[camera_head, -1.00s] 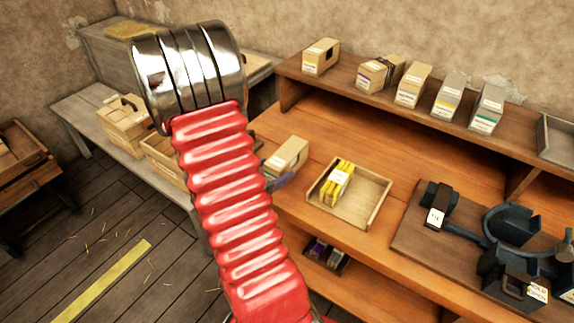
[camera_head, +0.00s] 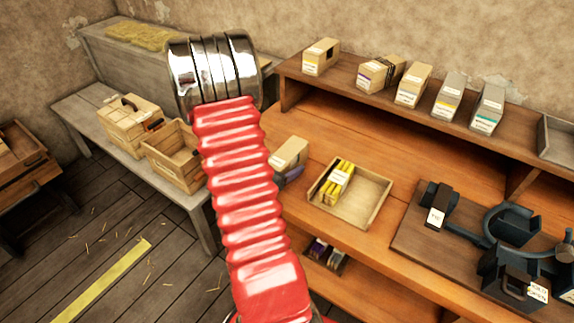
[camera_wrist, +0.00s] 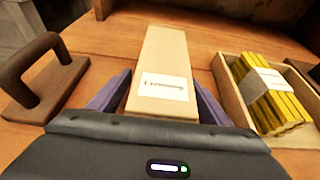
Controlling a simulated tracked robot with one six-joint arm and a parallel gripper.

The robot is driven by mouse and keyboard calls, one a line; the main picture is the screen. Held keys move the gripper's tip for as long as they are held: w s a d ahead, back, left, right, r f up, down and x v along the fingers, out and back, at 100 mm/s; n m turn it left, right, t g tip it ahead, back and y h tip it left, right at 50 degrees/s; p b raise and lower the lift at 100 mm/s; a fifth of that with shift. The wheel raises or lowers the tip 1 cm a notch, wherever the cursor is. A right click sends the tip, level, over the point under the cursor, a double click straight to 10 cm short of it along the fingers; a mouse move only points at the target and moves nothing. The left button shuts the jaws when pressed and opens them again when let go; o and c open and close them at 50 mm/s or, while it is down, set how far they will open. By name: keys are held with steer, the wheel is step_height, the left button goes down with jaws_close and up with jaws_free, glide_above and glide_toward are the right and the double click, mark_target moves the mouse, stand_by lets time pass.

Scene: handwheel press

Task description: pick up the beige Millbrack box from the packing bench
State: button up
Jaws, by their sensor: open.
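A beige box (camera_wrist: 165,55) with a white label lies on the packing bench (camera_wrist: 210,60); the label's writing is too blurred to read. In the head view the box (camera_head: 291,152) shows just right of my red arm, partly covered by it. My gripper (camera_wrist: 160,92) is open, with one purple finger on each side of the box's near end. The right finger stands slightly apart from the box; I cannot tell whether the left one touches. In the head view one purple finger (camera_head: 291,176) shows at the box's near end.
A wooden tray (camera_head: 378,198) with yellow packs (camera_head: 337,182) stands close right of the box. A brown handled block (camera_wrist: 45,80) is close on its left in the wrist view. Several boxes line the upper shelf (camera_head: 335,88). A dark press (camera_head: 500,250) stands at the right.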

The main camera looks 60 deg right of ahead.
steer(key=shift+x, duration=0.75)
steer(key=shift+c, duration=0.5)
steer(key=c, duration=1.1)
